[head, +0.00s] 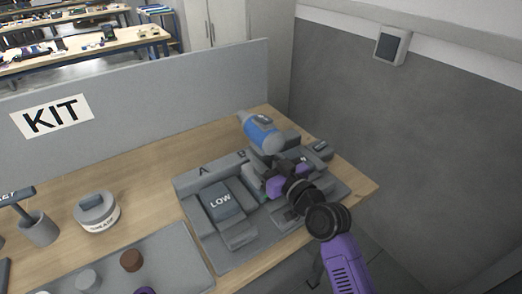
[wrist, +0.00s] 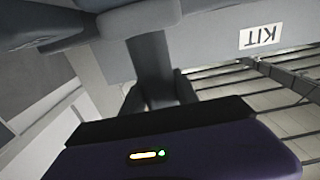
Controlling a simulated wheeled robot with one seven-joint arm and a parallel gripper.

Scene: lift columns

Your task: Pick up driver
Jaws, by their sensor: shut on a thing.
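The driver (head: 262,135) has a blue body with a grey nose that points to the upper left in the head view. It is above the back of the grey tray (head: 255,253), near the slot marked B. My gripper (head: 270,168), purple and black, reaches in from the lower right and is shut on the driver below its blue body. The fingertips and lower handle are largely hidden. In the wrist view, a dark grey upright part (wrist: 150,65), seemingly the driver's handle, stands beyond my gripper's purple housing. Whether the driver touches the tray cannot be told.
A grey block marked LOW (head: 221,201) sits in the tray's left part. A round white container (head: 97,212) and a grey cup (head: 38,228) stand left on the wooden table (head: 145,180). A grey partition with a KIT sign (head: 52,116) runs behind. A wall (head: 400,150) rises right.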

